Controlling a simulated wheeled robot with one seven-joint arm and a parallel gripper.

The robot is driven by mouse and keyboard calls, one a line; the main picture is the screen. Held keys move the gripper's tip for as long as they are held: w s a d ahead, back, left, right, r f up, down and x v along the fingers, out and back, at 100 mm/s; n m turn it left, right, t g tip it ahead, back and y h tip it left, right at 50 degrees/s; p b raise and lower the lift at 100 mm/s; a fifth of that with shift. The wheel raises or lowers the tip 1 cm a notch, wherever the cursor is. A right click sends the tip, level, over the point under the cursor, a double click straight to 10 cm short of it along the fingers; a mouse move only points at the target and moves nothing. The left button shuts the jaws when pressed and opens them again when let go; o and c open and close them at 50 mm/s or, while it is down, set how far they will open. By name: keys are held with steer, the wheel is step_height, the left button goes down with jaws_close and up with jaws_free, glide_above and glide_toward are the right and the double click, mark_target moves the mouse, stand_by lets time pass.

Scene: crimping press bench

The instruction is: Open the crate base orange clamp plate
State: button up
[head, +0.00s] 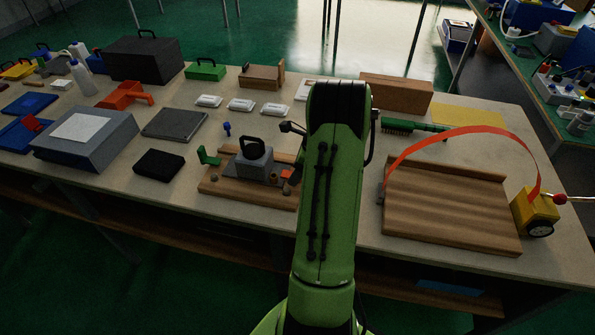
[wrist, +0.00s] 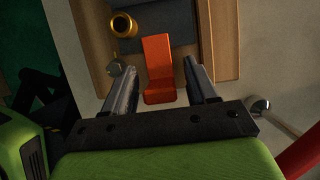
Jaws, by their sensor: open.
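The orange clamp plate (wrist: 158,68) shows in the wrist view as an upright orange L-shaped piece with a short foot nearest me. It stands in front of a dark grey surface (wrist: 175,30) between wooden strips (wrist: 224,40). My gripper (wrist: 160,66) is open, with one finger on each side of the plate. Gaps show between both fingers and the plate. In the head view the wooden base (head: 225,190) carries a grey block with a black handle (head: 252,160) and a green bracket (head: 208,158). My arm hides the gripper and part of the base there.
In the head view a wooden tray (head: 450,205) with an orange strap (head: 455,132) stands right, and a black box (head: 159,164) left.

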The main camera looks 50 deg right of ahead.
steer(key=shift+c, duration=0.4)
jaws_close()
steer(key=shift+s+d+r+p, duration=0.15)
steer(key=shift+s+d+p, duration=0.1)
steer(key=shift+s+p, duration=0.3)
steer(key=shift+s+d+r+p, duration=0.1)
steer(key=shift+s+d+p, duration=0.1)
steer(key=shift+s+p, duration=0.35)
steer(key=shift+s+d+f, duration=0.2)
steer(key=shift+s, duration=0.15)
steer(key=shift+o, duration=0.4)
jaws_free()
steer(key=p+v, duration=0.5)
steer(key=v, duration=1)
steer(key=shift+s+r, duration=0.2)
steer(key=shift+r, duration=0.1)
